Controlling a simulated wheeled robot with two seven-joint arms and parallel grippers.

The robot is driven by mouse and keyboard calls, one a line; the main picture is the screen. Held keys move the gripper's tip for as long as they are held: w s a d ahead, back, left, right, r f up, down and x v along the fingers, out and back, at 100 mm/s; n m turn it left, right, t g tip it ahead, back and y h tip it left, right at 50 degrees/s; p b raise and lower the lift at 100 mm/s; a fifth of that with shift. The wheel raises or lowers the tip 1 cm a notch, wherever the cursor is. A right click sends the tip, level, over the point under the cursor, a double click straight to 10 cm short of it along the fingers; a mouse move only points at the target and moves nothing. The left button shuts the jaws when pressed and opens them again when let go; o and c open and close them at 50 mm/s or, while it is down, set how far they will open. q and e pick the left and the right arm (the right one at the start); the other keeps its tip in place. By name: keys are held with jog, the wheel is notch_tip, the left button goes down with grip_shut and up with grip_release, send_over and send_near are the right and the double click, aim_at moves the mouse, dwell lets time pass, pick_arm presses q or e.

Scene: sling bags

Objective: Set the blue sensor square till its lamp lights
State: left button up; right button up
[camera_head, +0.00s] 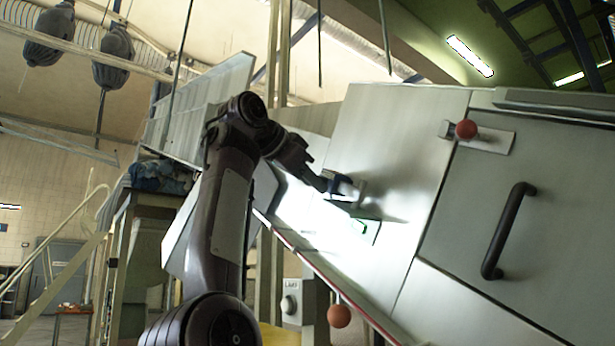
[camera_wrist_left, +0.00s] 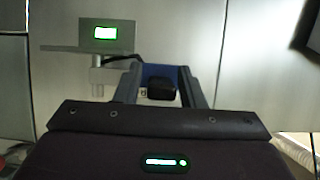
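The blue sensor (camera_wrist_left: 160,72) with a black front sits between the two fingers of my left gripper (camera_wrist_left: 161,80) in the left wrist view. The fingers lie against its sides with no clear gap. In the head view my left gripper (camera_head: 338,185) reaches the bracket on the steel panel, and the sensor is mostly hidden there. A green lamp (camera_wrist_left: 105,33) glows on a grey plate (camera_wrist_left: 70,48) up and left of the sensor; it also shows in the head view (camera_head: 360,227). Whether the sensor is exactly square cannot be told. My right gripper is not in view.
A steel cabinet door with a black handle (camera_head: 507,230) and a red knob (camera_head: 466,129) is on the right. An orange ball (camera_head: 339,316) hangs below the panel edge. A frame stand (camera_head: 125,250) stands left of my arm.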

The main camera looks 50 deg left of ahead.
pick_arm(q)
jog(key=shift+o, duration=0.5)
jog(key=shift+w+a+f, duration=0.1)
jog(key=shift+w, duration=0.25)
jog(key=v, duration=0.8)
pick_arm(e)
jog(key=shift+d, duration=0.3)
pick_arm(q)
jog(key=shift+w, duration=0.15)
